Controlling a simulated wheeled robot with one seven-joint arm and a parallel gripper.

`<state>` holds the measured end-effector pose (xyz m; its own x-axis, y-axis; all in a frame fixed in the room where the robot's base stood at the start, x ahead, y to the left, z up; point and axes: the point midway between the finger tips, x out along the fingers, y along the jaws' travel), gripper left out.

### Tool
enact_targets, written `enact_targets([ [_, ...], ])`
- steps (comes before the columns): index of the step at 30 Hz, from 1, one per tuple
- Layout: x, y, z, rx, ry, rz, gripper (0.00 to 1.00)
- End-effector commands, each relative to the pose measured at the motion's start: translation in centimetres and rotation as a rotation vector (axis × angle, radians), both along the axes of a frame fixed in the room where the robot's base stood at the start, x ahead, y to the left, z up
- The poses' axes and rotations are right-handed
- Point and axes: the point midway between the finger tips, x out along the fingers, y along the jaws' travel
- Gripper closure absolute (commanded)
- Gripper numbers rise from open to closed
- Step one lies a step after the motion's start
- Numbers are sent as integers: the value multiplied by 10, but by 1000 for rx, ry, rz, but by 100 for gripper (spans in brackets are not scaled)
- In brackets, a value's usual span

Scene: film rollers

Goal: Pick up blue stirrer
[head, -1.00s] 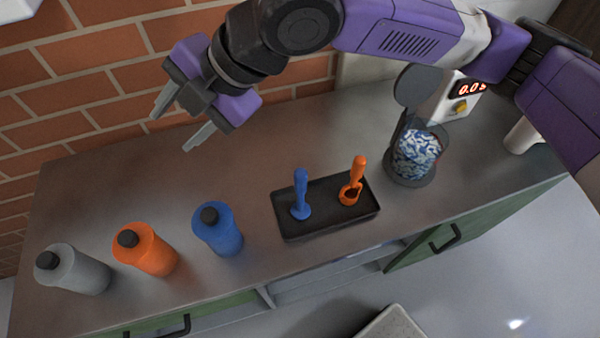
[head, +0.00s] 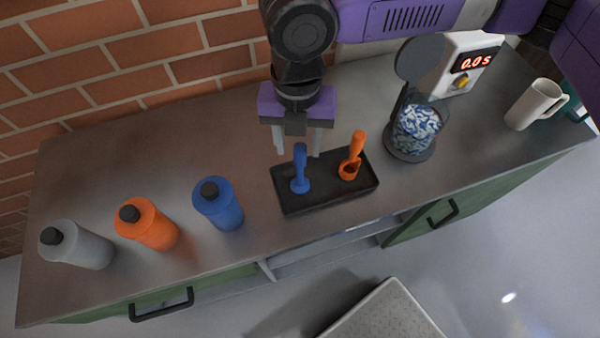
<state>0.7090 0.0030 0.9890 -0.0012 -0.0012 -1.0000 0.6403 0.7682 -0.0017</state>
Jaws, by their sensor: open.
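The blue stirrer (head: 300,170) stands upright at the left end of a black tray (head: 332,199) on the grey counter. An orange stirrer (head: 354,155) stands upright to its right in the same tray. My gripper (head: 298,150) points down with its fingers apart and holds nothing. It is just behind and above the blue stirrer, whose handle top shows between the two fingers in the picture. I cannot tell from this view how far apart in depth they are.
Blue (head: 218,204), orange (head: 147,224) and grey (head: 77,245) bottles stand left of the tray. A device with a jar of blue and white pieces (head: 414,130) and a white mug (head: 535,104) stand right. A brick wall (head: 100,60) rises behind.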

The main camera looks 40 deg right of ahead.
Motion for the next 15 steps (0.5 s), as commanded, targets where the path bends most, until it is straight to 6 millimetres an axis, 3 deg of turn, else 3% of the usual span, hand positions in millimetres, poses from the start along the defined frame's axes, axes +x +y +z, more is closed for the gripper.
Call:
enact_targets([
  [6,-4,-2,-30,1,1,-1,53],
  [15,-3,-2,-38,0,-1,-1,53],
])
